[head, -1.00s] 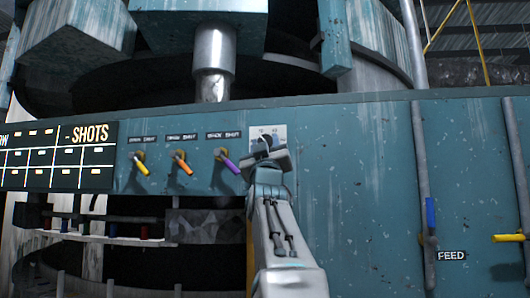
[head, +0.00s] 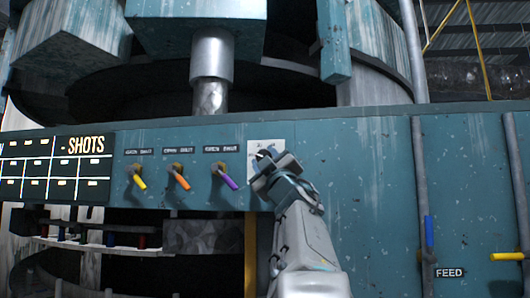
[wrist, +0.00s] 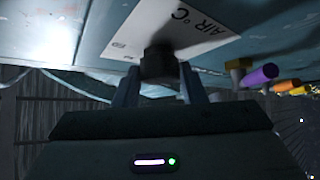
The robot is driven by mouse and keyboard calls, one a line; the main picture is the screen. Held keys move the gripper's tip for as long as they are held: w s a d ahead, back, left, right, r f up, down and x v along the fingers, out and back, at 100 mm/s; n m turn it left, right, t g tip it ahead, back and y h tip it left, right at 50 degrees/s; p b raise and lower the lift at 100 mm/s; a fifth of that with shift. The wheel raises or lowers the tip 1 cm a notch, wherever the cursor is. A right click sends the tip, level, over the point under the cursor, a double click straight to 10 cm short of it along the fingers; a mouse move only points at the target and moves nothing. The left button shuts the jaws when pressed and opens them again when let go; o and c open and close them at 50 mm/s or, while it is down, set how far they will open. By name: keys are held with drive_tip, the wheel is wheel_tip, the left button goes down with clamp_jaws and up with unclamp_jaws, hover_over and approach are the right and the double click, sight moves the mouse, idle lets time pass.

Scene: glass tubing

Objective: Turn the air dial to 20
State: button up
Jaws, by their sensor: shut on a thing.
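The air dial is a dark round knob (wrist: 158,62) on a white plate (wrist: 200,35) that reads "AIR °C" in the wrist view. My gripper (wrist: 158,85) is shut on the knob, one finger on each side of it. In the head view the white plate (head: 262,148) shows above my gripper (head: 263,165), which covers most of the dial and its scale. I cannot read the dial's setting.
Yellow (head: 139,180), orange (head: 182,181) and purple (head: 228,182) valve handles stick out left of the dial. A "SHOTS" board (head: 60,165) is at the far left. A pipe with a blue handle (head: 429,232) stands at the right, near a "FEED" label (head: 450,272).

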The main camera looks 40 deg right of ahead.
drive_tip(key=shift+r+n+y+p, duration=0.1)
drive_tip(key=shift+n+y+p, duration=0.45)
drive_tip(key=shift+n+y, duration=0.45)
drive_tip(key=o, duration=1)
drive_tip(key=shift+s, duration=0.1)
drive_tip(key=b+v, duration=0.6)
drive_tip(key=v, duration=0.7)
drive_tip(key=shift+s+a, duration=0.25)
drive_tip(key=shift+s, duration=0.05)
